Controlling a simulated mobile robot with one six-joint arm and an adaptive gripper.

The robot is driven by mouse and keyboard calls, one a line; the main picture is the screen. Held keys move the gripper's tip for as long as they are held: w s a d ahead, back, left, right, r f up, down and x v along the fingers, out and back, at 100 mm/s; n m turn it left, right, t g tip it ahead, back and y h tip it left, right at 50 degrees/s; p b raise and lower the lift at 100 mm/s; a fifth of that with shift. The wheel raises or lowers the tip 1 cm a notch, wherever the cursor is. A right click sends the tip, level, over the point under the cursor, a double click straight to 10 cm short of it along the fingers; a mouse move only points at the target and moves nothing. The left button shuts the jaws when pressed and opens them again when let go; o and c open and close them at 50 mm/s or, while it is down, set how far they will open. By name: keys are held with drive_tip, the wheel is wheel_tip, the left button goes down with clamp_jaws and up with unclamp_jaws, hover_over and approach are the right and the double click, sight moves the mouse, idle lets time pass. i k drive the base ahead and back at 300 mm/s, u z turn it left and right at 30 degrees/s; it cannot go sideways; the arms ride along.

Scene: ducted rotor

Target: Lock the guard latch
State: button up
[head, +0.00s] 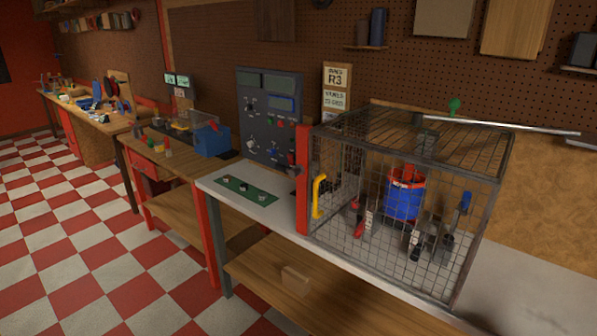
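A wire-mesh guard cage (475,205) stands on the light bench top at the right. A yellow handle (319,196) is on its left side. A red upright post (303,180) stands beside that edge. A small dark fitting (295,170) on the post may be the latch; it is too small to tell whether it is locked. The guard looks closed, but I cannot tell whether a gap remains at the post. Inside, a blue ducted rotor (404,198) with a red rim stands among several small parts. My gripper is not in view.
A control panel (270,115) stands behind the bench, left of the cage. A green plate (247,191) with small knobs lies on the bench top. A pale rod (500,124) crosses above the cage's top right. The checkered floor (110,265) at left is clear.

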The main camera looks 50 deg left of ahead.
sight(285, 169)
drive_tip(key=z, duration=0.15)
drive_tip(key=k, duration=1.15)
drive_tip(key=u, duration=1.7)
drive_tip(key=i, duration=0.85)
drive_tip(key=z, duration=0.2)
